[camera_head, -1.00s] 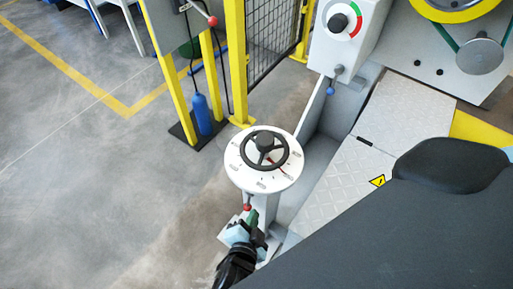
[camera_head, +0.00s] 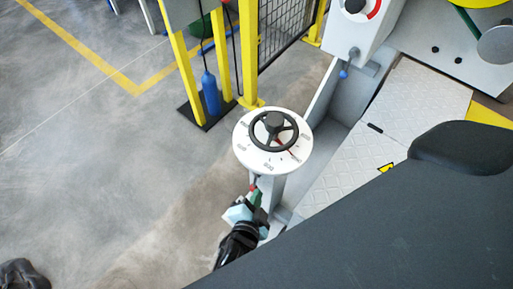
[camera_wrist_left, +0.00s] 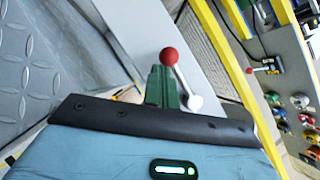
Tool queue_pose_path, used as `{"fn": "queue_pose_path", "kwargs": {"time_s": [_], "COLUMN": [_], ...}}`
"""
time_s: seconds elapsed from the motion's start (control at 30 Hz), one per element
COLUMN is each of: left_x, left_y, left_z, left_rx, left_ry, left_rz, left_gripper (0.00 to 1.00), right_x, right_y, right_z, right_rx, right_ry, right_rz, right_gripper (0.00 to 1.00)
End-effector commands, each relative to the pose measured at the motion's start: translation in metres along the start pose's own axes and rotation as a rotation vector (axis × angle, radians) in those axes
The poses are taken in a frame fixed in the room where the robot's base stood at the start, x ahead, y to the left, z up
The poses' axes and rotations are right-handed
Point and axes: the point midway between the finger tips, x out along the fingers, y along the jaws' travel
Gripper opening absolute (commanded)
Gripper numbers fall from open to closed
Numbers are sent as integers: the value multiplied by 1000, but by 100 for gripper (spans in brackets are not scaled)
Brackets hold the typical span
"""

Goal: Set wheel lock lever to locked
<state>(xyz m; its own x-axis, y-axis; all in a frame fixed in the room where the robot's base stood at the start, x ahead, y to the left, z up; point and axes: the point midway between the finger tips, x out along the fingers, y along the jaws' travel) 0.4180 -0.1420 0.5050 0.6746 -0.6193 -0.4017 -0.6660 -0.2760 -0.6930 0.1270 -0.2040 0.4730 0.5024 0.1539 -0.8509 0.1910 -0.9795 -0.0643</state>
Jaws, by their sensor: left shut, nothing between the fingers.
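The wheel lock lever is a short pale rod with a red knob (camera_head: 253,187), below the round white dial (camera_head: 246,152) with its black handwheel (camera_head: 274,121). In the left wrist view, the red knob (camera_wrist_left: 169,57) stands just beyond the green fingertips, and the rod runs down to a pale pivot on their right. My left gripper (camera_head: 256,197) has green fingers, shut with nothing between them, close to the knob. It also shows in the left wrist view (camera_wrist_left: 161,88); whether it touches the lever I cannot tell. My right gripper is not in view.
A grey machine housing with a blue-knobbed lever (camera_head: 343,74) stands at the upper right, beside a tread-plate platform (camera_head: 423,90). Yellow posts (camera_head: 249,55) and a blue bottle (camera_head: 210,94) stand behind the dial. The floor at left is mostly open.

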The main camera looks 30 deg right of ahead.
Motion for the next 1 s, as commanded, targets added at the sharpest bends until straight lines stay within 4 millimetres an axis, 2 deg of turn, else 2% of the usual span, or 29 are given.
{"fn": "queue_pose_path", "kwargs": {"time_s": [0.17, 0.4, 0.53, 0.7, 1.0], "left_x": [-15, -54, -69, -78, -78], "left_y": [-1, -1, -1, 0, 0], "left_z": [1, 0, 0, 0, 0], "left_rx": [1, 1, 1, 1, 0], "left_ry": [-3, -1, 0, 0, 0], "left_rz": [-1, -1, -1, 0, 0], "left_gripper": [0, 0, 0, 0, 0], "right_x": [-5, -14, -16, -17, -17], "right_y": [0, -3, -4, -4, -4], "right_z": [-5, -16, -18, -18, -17], "right_rx": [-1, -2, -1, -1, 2], "right_ry": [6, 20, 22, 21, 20], "right_rz": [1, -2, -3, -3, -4], "right_gripper": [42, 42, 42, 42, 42]}}
